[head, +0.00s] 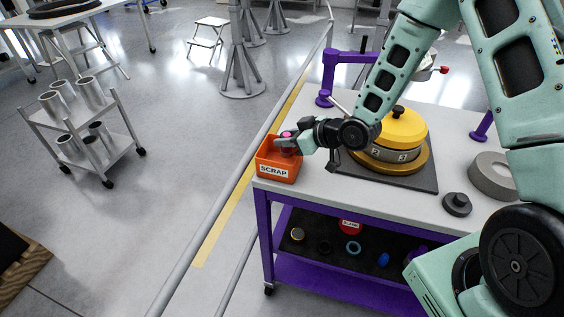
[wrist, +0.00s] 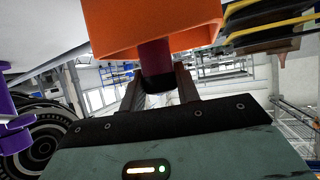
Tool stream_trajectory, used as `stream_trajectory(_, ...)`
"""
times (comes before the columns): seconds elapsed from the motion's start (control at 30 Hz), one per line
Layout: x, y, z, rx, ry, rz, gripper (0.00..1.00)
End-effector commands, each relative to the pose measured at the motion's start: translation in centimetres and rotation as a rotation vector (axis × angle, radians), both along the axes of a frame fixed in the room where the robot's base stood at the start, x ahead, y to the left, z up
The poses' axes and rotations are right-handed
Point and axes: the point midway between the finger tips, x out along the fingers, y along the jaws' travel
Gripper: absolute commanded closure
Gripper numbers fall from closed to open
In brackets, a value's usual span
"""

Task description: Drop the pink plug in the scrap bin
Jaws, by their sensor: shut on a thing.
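The orange scrap bin (head: 278,174), labelled SCRAP, stands at the left end of the white-topped bench. My gripper (head: 285,143) is over the bin's opening, shut on the pink plug (head: 287,135). Only a little of the plug shows between the fingers in the head view. In the wrist view the plug (wrist: 156,56) looks dark red between my fingertips (wrist: 157,85), with the orange bin (wrist: 150,25) behind it at the top. The inside of the bin is mostly hidden.
A yellow-topped round unit (head: 402,128) sits on a dark mat right of the bin. A purple clamp arm (head: 327,78) stands behind. A grey ring (head: 492,176) and black knob (head: 457,203) lie at the right. A railing (head: 235,180) runs left of the bench.

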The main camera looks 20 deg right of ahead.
Motion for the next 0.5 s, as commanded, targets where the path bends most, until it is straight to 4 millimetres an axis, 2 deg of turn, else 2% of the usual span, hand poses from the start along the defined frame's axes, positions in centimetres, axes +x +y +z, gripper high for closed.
stream_trajectory(0.03,0.02,0.0,0.05,0.001,-0.001,0.0,0.93)
stream_trajectory(0.07,0.01,0.0,0.05,0.001,-0.001,0.0,0.63)
stream_trajectory(0.13,0.0,0.0,0.05,0.001,-0.001,0.0,0.43)
stream_trajectory(0.5,-0.28,-0.29,0.21,0.0,0.0,-0.001,0.43)
